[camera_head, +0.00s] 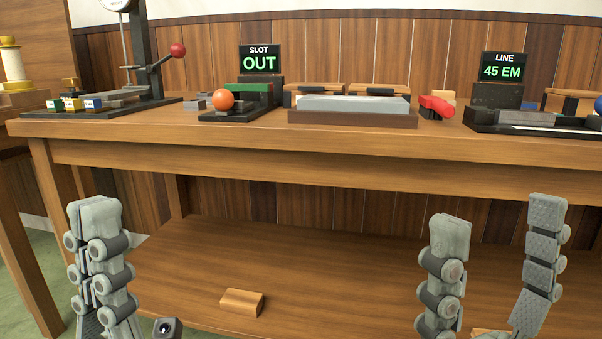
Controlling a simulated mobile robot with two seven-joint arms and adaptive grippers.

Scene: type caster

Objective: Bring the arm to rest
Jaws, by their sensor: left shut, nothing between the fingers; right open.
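My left gripper (95,215) stands upright at the lower left, in front of the wooden table. Its fingers are together with nothing between them. My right gripper (497,215) points up at the lower right, its two fingers well apart and nothing between them. Both grippers are on the near side of the table, below the level of its top, and appear clear of it. The lower parts of both arms are cut off by the bottom edge of the picture.
The wooden table (300,165) spans the view, with a lower shelf (330,270) bearing a small wooden block (242,301). On top are a lever with a red knob (178,50), an orange ball (223,99), a grey slab (352,104), a red cylinder (436,106) and two displays reading "SLOT OUT" (260,60) and "LINE 45 EM" (503,67).

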